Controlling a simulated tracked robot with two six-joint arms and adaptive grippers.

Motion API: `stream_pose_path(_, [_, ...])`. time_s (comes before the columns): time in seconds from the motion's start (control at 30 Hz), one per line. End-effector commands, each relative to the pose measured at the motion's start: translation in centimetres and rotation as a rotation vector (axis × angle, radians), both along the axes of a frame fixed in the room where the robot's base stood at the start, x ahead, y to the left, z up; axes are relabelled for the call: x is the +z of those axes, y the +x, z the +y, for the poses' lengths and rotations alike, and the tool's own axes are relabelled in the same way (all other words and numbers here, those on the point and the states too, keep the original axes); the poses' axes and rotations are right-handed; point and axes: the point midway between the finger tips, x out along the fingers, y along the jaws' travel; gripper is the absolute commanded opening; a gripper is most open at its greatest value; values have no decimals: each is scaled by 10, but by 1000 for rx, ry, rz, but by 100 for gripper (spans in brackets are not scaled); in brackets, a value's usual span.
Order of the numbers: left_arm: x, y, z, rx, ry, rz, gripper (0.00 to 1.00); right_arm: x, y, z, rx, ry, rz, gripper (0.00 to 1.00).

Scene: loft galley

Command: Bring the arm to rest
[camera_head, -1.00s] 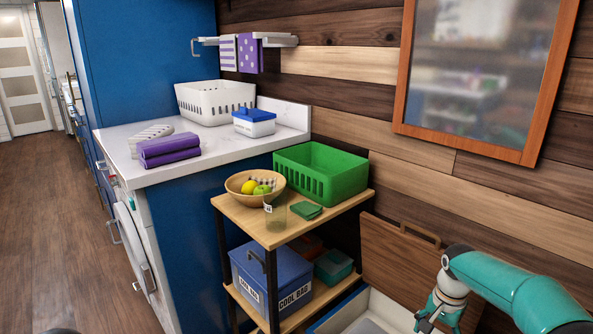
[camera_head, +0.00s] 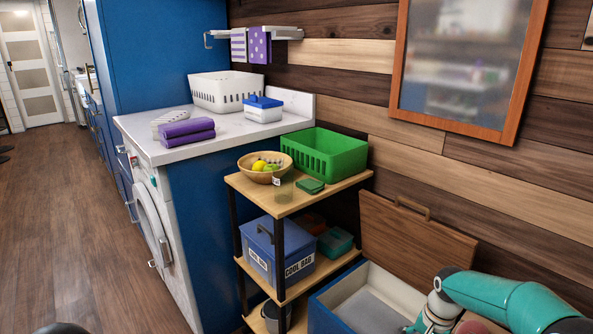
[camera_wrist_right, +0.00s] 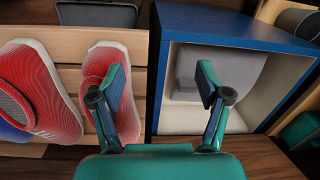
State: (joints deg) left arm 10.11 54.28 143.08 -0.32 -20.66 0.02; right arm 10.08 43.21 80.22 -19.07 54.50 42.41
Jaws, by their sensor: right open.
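My right arm (camera_head: 500,300), teal, comes in at the lower right of the head view. Its gripper is mostly cut off by the bottom edge there. In the right wrist view my right gripper (camera_wrist_right: 162,82) is open, its two teal fingers spread wide with nothing between them. Below it are a blue-edged box (camera_wrist_right: 240,22) with a pale inside and, on the left, red shoes (camera_wrist_right: 40,85) on a wooden slatted surface. One finger overlaps the second red shoe in the picture; I cannot tell whether they touch. My left gripper does not show.
A wooden shelf unit (camera_head: 290,202) holds a fruit bowl (camera_head: 247,166), a green basket (camera_head: 345,157) and a blue cool bag (camera_head: 295,245). An open wooden lid (camera_head: 410,235) leans at the wall behind the box. The floor (camera_head: 60,230) at left is largely clear.

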Motion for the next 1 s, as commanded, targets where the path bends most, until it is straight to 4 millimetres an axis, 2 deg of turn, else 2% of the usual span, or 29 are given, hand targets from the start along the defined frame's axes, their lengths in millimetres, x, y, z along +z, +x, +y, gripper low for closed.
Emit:
stream_pose_path(0.27, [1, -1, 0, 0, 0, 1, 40, -69, -37, 57, 171, 108, -26, 76])
stream_pose_path(0.37, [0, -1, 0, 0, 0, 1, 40, -99, -65, 85, 245, 158, -44, 76])
stream_pose_path(0.5, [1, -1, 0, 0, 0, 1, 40, -139, -123, 128, 353, 227, -81, 76])
stream_pose_path(0.7, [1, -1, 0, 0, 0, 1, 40, -163, -199, 160, 453, 259, -126, 76])
stream_pose_path(0.9, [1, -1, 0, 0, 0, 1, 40, -165, -262, 174, 533, 249, -145, 76])
stream_pose_path(0.93, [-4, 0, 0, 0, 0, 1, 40, -170, -266, 175, 542, 244, -149, 76])
stream_pose_path(1.0, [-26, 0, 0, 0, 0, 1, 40, -192, -260, 174, 539, 242, -156, 76])
